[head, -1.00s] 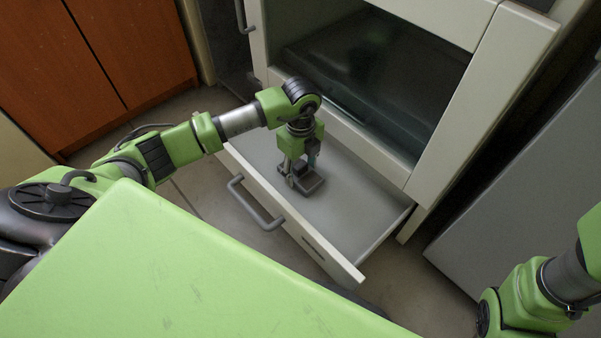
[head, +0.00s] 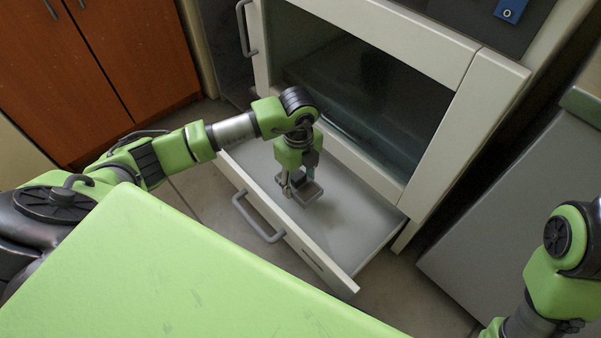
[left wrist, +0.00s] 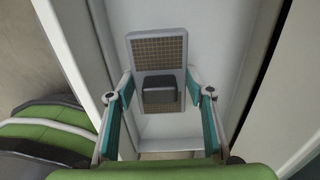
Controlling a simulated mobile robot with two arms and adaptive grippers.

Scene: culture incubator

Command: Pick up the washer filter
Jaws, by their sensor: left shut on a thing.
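The washer filter (head: 309,194) is a flat grey rectangular piece. The left wrist view shows its mesh panels (left wrist: 159,50) and a dark block (left wrist: 158,95) in the middle that serves as a grip. My left gripper (head: 297,182) points down over the open drawer (head: 345,222) and is shut on the filter. In the left wrist view its fingertips (left wrist: 160,88) are on either side of the dark block. The filter seems held a little above the drawer floor, with a faint shadow below. My right gripper is out of view; only its arm shows at the right.
The white incubator (head: 440,140) with a dark glass window stands behind the drawer. The drawer front has a grey handle (head: 258,217). A grey cabinet (head: 515,215) is at the right, and a brown cabinet (head: 100,70) at the far left. The rest of the drawer is empty.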

